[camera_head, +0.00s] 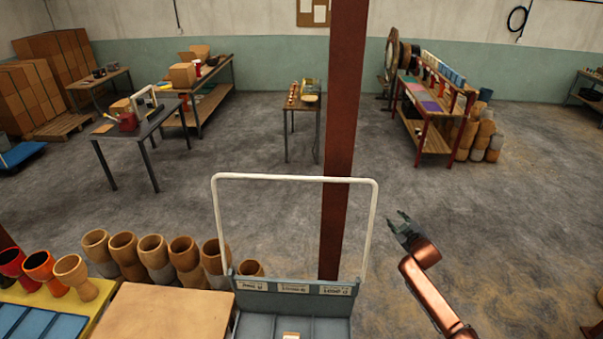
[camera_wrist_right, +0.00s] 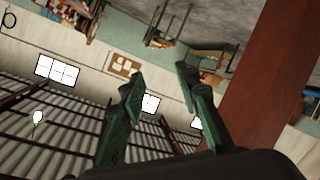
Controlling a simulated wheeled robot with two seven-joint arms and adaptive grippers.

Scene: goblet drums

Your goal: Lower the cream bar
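The cream bar (camera_head: 295,178) is a thin, U-shaped hoop standing upright in the head view. Its two legs come down to the ends of a grey tray (camera_head: 247,322) with labels on its back wall. My right gripper (camera_head: 399,222) is to the right of the bar's right leg, apart from it. In the right wrist view its two green fingers (camera_wrist_right: 160,85) are spread with nothing between them, and the bar does not show there. My left gripper is not in view.
A red-brown post (camera_head: 343,120) rises close behind the bar. A row of goblet drums (camera_head: 153,252) stands left of the tray, beside a wooden board (camera_head: 165,312). Open floor (camera_head: 480,220) lies to the right. Workbenches stand farther back.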

